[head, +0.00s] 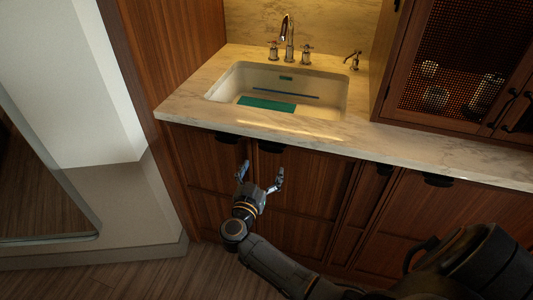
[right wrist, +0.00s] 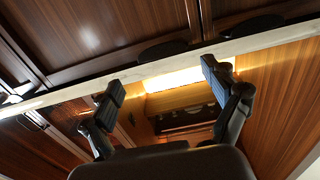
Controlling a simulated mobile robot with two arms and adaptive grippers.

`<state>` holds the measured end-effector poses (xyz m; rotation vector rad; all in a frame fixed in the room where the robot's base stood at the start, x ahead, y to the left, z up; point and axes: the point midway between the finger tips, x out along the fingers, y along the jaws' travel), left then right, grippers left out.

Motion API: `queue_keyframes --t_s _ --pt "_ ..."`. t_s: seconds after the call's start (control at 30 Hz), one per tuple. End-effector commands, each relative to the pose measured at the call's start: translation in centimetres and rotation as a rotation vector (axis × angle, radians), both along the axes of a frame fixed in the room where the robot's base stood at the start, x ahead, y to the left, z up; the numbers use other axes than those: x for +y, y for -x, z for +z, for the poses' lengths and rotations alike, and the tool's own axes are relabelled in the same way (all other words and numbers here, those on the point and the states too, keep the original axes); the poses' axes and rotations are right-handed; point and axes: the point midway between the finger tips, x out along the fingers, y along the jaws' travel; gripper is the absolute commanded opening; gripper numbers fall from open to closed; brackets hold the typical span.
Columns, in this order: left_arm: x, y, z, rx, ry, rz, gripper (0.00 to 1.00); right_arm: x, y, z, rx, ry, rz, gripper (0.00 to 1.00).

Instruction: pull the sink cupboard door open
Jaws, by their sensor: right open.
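The sink cupboard has two brown wood doors under the counter, a left door (head: 207,168) and a right door (head: 312,184), both looking shut. Dark cup-shaped handles sit at their tops, the left handle (head: 227,138) and the right handle (head: 271,147). My right gripper (head: 261,169) is open and empty, its fingers pointing up toward the counter, just below the right handle in the picture. The right wrist view shows my open fingers (right wrist: 162,79) with dark handles (right wrist: 162,51) beyond them; contact is not visible. My left gripper is not in view.
The marble counter (head: 400,148) overhangs the doors and holds a white sink (head: 335,108) with a faucet (head: 289,40). More handles (head: 438,180) lie to the right. A mesh-fronted cabinet (head: 455,60) stands on the counter. The floor (head: 130,278) at left is clear.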

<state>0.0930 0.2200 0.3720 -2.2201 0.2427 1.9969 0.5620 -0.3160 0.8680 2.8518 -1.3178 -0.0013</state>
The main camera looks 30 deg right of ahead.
Motion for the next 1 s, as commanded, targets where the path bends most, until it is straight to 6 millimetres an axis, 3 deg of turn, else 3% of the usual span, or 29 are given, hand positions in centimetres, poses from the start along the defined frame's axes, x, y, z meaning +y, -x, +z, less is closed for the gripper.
queue_keyframes --t_s 0.3,0.5,0.8,1.0 --pt "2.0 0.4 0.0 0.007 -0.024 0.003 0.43 -4.6 -3.9 0.0 -0.001 0.003 0.000 0.87" --pt "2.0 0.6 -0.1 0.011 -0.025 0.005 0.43 -5.6 -4.9 0.0 -0.001 0.001 0.001 0.87" --pt "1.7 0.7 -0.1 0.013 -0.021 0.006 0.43 -5.8 -5.0 0.0 0.000 0.000 0.002 0.87" --pt "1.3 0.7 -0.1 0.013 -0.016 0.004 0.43 -5.8 -4.9 0.0 -0.001 -0.001 0.002 0.46"
